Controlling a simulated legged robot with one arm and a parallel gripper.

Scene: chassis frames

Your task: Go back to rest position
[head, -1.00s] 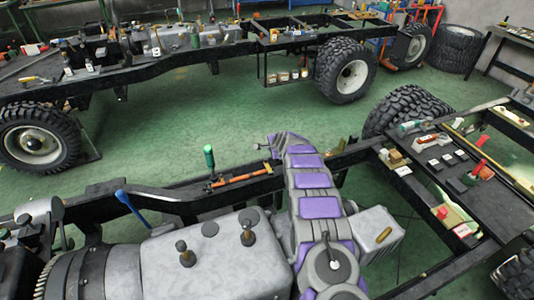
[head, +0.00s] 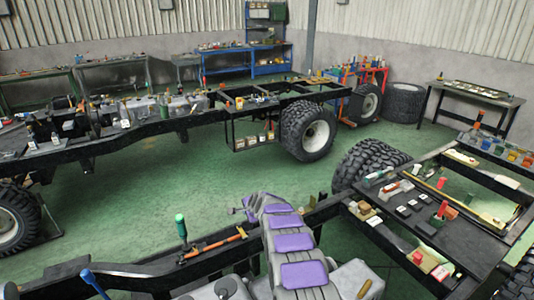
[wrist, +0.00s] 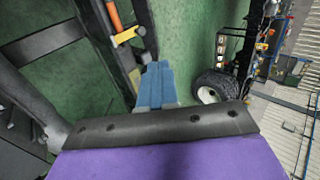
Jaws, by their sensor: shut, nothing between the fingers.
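My gripper (wrist: 157,85) shows in the wrist view as two blue fingers pressed together with nothing between them. In the head view, my grey and purple arm reaches forward over the near chassis frame (head: 325,212). My gripper (head: 240,210) is at the far end of the arm, small and partly hidden by it, over the green floor side of the rail. A green-handled screwdriver (head: 181,227) stands upright to its left. An orange-handled tool (head: 215,245) lies on the rail near it.
Tools and small boxes lie on the tray (head: 400,235) at right. A second wheeled chassis (head: 160,127) stands across the green floor (head: 130,220). Blue shelving (head: 268,60) and a dark table (head: 480,95) stand along the walls. Floor between the frames is clear.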

